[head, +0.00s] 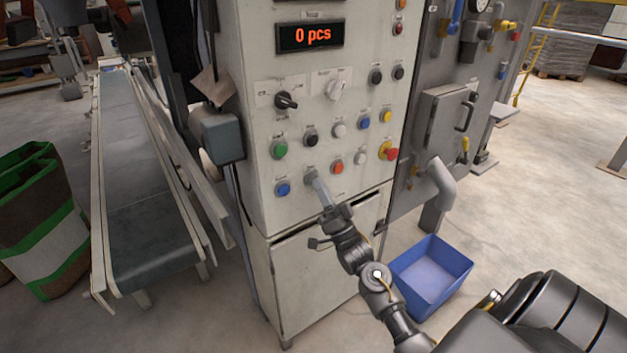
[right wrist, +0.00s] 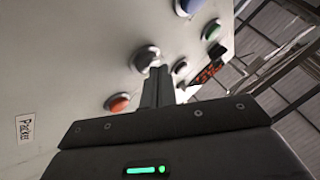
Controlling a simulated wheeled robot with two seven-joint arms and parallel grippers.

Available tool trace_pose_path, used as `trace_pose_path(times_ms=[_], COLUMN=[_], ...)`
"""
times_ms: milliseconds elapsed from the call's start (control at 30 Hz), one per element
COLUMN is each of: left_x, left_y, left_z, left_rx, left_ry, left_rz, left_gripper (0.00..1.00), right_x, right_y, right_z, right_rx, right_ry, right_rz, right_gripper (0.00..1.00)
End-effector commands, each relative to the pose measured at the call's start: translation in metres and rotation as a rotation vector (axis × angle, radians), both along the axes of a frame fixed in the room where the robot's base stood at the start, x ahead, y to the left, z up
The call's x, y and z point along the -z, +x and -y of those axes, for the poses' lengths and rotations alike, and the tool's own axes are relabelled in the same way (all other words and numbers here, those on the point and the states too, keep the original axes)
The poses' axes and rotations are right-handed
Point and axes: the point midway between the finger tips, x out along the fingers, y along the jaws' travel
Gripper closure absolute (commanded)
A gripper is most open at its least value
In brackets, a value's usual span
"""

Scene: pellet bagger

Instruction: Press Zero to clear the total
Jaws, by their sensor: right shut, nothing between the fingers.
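The display (head: 310,36) on the pale control panel (head: 255,225) reads "0 pcs" in orange. Below it are two rows of round buttons. My right gripper (head: 317,182) is shut and empty, its fingertips at the grey-white button (head: 310,169) in the lower row, between a blue button (head: 283,189) and an orange button (head: 337,167). In the right wrist view, the shut fingers (right wrist: 159,72) reach to the grey-white button (right wrist: 145,58); I cannot tell whether they touch it. The button labels are too small to read, so I cannot tell which one is Zero. My left gripper is not in view.
A red emergency button (head: 389,151) is at the right of the lower row. Two selector knobs, one black (head: 286,101), sit above the buttons. A conveyor (head: 135,170) and a striped sack (head: 45,220) stand left. A blue bin (head: 432,275) is on the floor right.

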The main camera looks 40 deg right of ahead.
Motion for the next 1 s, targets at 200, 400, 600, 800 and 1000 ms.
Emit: trace_pose_path(times_ms=[200,400,600,800,1000], left_x=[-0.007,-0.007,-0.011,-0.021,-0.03], left_y=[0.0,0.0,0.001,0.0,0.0], left_z=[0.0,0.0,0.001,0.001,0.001], left_rx=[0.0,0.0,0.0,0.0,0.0], left_ry=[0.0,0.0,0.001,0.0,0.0], left_rz=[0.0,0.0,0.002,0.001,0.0], left_gripper=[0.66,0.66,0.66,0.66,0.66], right_x=[-0.001,0.0,-0.001,-0.002,-0.001], right_y=[-0.011,-0.012,-0.017,-0.038,-0.059], right_z=[0.0,0.0,0.0,-0.001,-0.001], right_rx=[0.001,0.001,0.001,0.001,0.001], right_ry=[0.001,0.001,0.001,0.001,0.001], right_rz=[-0.001,-0.001,-0.001,-0.002,-0.002], right_gripper=[1.0,1.0,1.0,1.0,1.0])
